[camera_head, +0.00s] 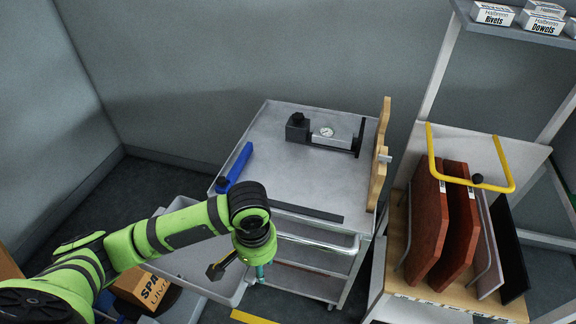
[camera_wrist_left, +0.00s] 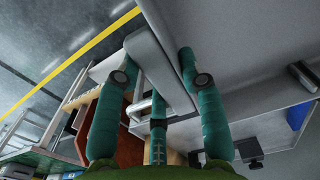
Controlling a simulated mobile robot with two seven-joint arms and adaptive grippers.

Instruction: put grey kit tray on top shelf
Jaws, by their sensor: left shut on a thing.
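The grey kit tray (camera_head: 178,262) hangs at the lower left of the trolley in the head view, partly hidden behind my left arm. My left gripper (camera_head: 259,274) is at the tray's right edge. In the left wrist view, the teal fingers of my left gripper (camera_wrist_left: 158,62) are closed around the tray's grey rim (camera_wrist_left: 165,75), and the tray's wall and floor (camera_wrist_left: 245,45) spread to the upper right. A high shelf (camera_head: 488,32) at the upper right carries white boxes labelled Rivets (camera_head: 493,16) and Dowels (camera_head: 542,23). My right gripper is not in view.
The metal trolley (camera_head: 268,150) holds a gauge device (camera_head: 325,133), a blue-handled tool (camera_head: 236,165) and a wooden board (camera_head: 380,155) at its right side. A wooden stand (camera_head: 455,290) holds red-brown panels (camera_head: 430,222) below a yellow handle (camera_head: 470,182). A cardboard box (camera_head: 150,290) lies lower left.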

